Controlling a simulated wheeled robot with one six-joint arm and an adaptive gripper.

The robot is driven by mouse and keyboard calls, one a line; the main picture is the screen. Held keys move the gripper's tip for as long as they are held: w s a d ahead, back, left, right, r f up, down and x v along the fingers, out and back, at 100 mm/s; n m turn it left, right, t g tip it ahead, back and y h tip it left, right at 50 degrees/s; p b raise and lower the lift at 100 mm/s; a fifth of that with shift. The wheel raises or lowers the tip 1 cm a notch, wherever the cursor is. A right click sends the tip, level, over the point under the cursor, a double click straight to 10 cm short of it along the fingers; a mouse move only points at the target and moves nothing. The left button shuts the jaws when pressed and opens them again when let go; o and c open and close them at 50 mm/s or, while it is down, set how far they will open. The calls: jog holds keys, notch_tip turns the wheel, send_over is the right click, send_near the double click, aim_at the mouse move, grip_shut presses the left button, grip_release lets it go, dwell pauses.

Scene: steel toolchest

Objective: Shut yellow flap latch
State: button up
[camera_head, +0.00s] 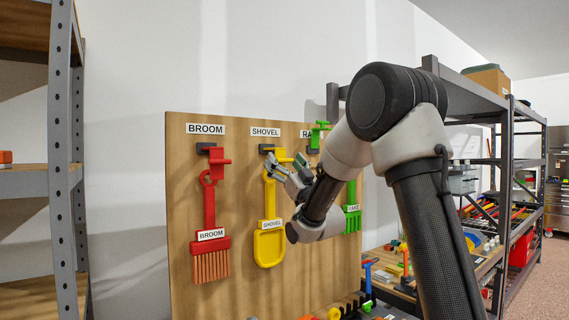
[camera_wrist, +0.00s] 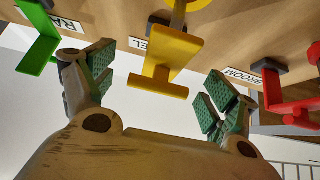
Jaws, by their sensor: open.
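The yellow flap latch (camera_head: 283,155) is on the wooden board just under the SHOVEL label, above the hanging yellow shovel (camera_head: 270,242). In the wrist view, which looks upside down, the latch (camera_wrist: 166,60) juts from the board toward the camera as a flat yellow plate. I cannot tell exactly how far the flap is turned. My gripper (camera_head: 293,177) is at the right of the latch and partly hides the shovel's handle area. In the wrist view my gripper (camera_wrist: 158,88) is open and empty, with one green-padded finger on each side of the latch and apart from it.
A red latch (camera_head: 216,162) and red broom (camera_head: 209,235) hang at left, a green latch (camera_head: 318,134) and green rake (camera_head: 353,212) at right. A steel shelf (camera_head: 62,130) stands far left. Tools crowd a bench (camera_head: 395,275) at lower right.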

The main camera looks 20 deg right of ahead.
jog(key=v, duration=1.2)
